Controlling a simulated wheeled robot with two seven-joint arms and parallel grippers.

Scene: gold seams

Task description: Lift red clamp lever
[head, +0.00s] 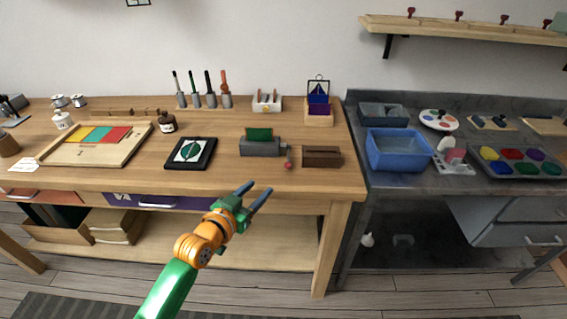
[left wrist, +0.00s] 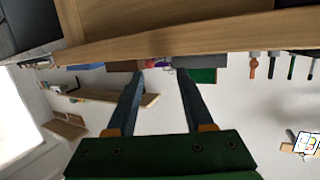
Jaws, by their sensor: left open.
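The clamp lever (head: 289,158) with its round red knob (head: 289,166) hangs low at the right end of a grey clamp (head: 260,149) near the table's front edge. A green piece (head: 259,134) stands upright in the clamp. My left gripper (head: 257,193) is open and empty, in front of the table edge, below and left of the knob, apart from it. In the left wrist view, upside down, my two fingers (left wrist: 156,92) stand apart, with the clamp (left wrist: 200,61) and the green piece (left wrist: 203,76) beyond them. The lever is too small to make out there. My right gripper is not in view.
A brown wooden block (head: 322,157) stands just right of the lever. A black-framed tile (head: 190,153) lies left of the clamp. The wooden table's front edge (head: 250,193) lies between my gripper and the clamp. A drawer (head: 158,202) sits below it.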

